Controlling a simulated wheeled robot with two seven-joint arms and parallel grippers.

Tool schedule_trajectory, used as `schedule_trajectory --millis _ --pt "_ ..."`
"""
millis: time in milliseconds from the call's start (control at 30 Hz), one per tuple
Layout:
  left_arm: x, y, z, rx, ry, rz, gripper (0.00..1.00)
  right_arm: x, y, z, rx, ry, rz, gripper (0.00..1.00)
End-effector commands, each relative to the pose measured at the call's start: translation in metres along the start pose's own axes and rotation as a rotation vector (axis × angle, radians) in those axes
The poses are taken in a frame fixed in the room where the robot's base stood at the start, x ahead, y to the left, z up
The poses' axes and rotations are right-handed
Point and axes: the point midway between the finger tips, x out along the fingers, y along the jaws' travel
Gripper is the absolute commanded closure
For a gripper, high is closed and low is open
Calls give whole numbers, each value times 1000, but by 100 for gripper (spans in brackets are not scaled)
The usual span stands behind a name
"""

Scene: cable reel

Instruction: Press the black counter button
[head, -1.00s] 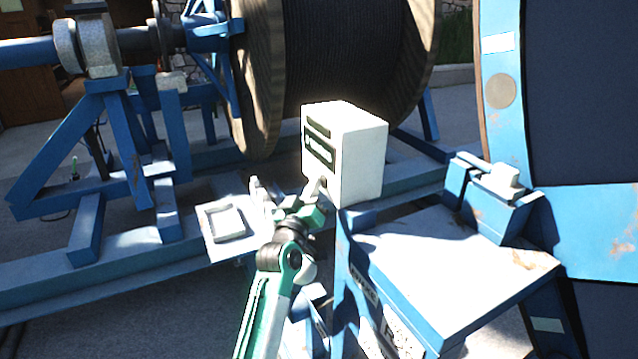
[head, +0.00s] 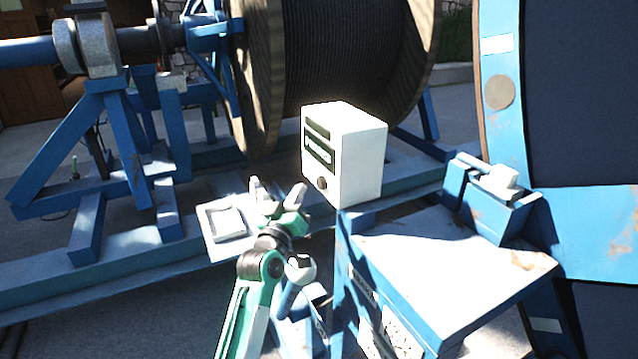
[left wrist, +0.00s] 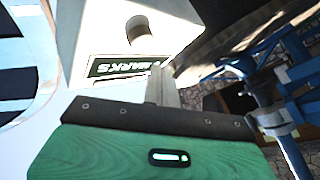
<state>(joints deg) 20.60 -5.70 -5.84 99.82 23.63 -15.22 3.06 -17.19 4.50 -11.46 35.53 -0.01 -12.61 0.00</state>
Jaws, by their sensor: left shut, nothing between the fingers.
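My left gripper (head: 298,192) is shut and empty. It is just left of the button, with a small gap between its tip and the box. In the left wrist view, the button (left wrist: 137,28) sticks out of the white box (left wrist: 90,30) above an upside-down label, and the shut fingers (left wrist: 163,85) point toward the box. My right gripper is not in view.
The blue stand's flat top (head: 450,250) lies right of and below the box. A large cable reel (head: 255,80) stands behind it. A blue frame beam (head: 130,245) runs across the left, with a pale square plate (head: 222,222) beside my gripper.

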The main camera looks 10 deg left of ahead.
Motion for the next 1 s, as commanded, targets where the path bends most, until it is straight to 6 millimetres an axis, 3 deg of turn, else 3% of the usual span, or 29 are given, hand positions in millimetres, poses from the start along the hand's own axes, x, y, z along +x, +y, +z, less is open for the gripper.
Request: schedule_trajectory --millis 300,1000 --pt "-20 -14 -15 0 0 0 100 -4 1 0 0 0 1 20" --pt "-23 -16 -14 1 -7 -1 100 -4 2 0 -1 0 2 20"
